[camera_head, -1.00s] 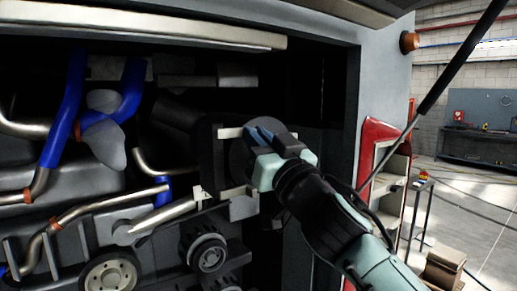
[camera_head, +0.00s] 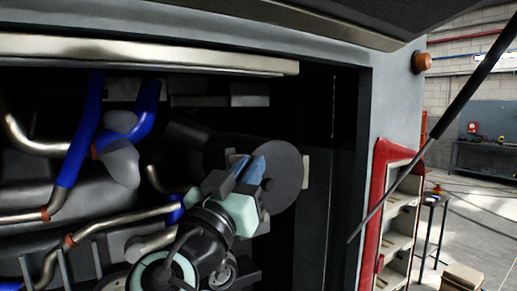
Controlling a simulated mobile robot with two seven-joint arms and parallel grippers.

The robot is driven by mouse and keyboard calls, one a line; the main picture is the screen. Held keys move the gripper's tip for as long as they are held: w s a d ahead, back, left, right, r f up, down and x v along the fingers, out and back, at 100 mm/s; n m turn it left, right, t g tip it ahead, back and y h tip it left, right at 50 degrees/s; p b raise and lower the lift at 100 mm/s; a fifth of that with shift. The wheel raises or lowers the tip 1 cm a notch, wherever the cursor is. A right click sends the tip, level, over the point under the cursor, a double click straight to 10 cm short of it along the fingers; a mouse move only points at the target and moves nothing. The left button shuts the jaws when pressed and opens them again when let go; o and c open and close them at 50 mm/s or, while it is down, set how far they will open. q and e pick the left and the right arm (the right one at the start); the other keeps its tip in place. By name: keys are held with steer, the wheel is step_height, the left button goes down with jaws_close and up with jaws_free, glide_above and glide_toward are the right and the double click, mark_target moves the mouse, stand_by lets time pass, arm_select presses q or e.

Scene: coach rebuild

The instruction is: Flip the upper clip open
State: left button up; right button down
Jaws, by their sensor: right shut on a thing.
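My right gripper (camera_head: 249,168) is in front of a black cylinder with a dark round end disc (camera_head: 285,182), inside the open engine bay. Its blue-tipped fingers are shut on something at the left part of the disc. The fingers cover what they hold; it may be the upper clip, but I cannot make out its shape. A small pale tab (camera_head: 306,172) shows at the disc's right edge; I cannot tell whether it is a clip. The area below the disc's left side is hidden behind my right wrist and arm. My left gripper is not in view.
Blue hoses (camera_head: 80,135) and metal pipes (camera_head: 110,226) fill the bay on the left. The bay's right frame (camera_head: 351,150) stands close to the disc. A red-edged cabinet (camera_head: 382,155) and a black strut (camera_head: 440,130) are to the right.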

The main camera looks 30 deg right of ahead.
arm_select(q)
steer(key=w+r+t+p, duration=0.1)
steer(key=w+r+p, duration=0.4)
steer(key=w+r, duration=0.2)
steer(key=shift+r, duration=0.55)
arm_select(e)
steer(key=shift+w+a+m+g+h, duration=0.35)
steer(key=shift+a+m+g+h, duration=0.8)
steer(key=shift+g, duration=1.5)
steer(key=shift+w+a+m+g+h, duration=0.4)
steer(key=shift+m+g, duration=1.3)
steer(key=shift+g, duration=1)
steer(key=shift+w+a+m+g+h, duration=0.25)
steer(key=shift+a+m+g+h, duration=0.9)
steer(key=shift+g, duration=1.5)
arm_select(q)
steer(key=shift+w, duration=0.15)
arm_select(e)
steer(key=shift+d+m+g+y, duration=0.4)
steer(key=shift+m+y, duration=0.1)
steer(key=c, duration=1.2)
jaws_free()
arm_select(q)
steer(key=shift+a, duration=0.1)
arm_select(e)
steer(key=shift+o, duration=0.2)
steer(key=shift+f, duration=0.1)
